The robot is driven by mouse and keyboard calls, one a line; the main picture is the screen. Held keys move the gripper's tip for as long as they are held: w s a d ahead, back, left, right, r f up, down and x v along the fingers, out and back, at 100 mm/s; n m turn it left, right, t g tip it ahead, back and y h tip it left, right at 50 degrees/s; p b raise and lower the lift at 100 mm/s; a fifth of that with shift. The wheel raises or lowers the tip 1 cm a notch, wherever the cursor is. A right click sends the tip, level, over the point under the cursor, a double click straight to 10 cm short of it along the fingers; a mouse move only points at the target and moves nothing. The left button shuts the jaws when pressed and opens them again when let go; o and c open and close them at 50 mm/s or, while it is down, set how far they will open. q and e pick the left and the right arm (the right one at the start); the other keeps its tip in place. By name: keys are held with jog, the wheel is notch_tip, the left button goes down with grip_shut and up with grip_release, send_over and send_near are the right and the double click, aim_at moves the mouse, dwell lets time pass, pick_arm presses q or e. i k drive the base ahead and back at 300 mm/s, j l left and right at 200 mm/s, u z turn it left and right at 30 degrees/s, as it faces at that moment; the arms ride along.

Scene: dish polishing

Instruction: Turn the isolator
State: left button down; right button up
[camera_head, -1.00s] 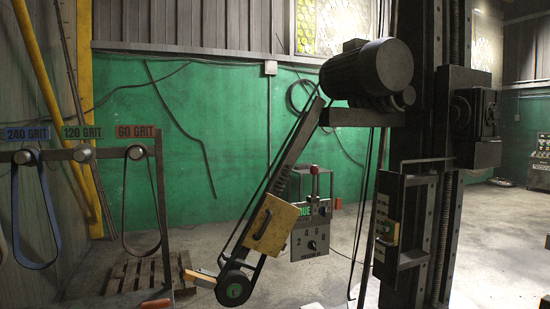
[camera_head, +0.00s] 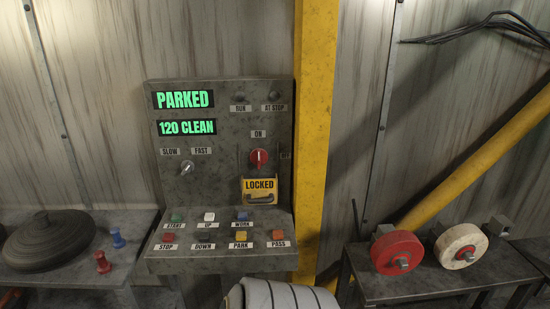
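The isolator (camera_head: 259,157) is a round red switch with a white mark on the upright face of a grey control console. Its white mark stands upright, below the ON label. A second small label sits to its right, too small to read surely. A yellow plate (camera_head: 259,185) marked LOCKED, with a dark handle-like bar, is just below the isolator. The console displays read PARKED (camera_head: 183,99) and 120 CLEAN. Neither gripper is in view. A pale ribbed rounded shape at the bottom centre is cut off by the frame.
Push buttons (camera_head: 240,236) line the console's sloped lower panel. A yellow post (camera_head: 314,140) stands right of the console. A left bench (camera_head: 60,269) bears a dark disc stack and red and blue knobs. A right bench (camera_head: 430,286) bears a red wheel (camera_head: 397,252) and a white wheel (camera_head: 461,245).

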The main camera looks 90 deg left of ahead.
aim_at(259, 157)
jog(key=u, duration=2.9)
jog(key=j, duration=0.05)
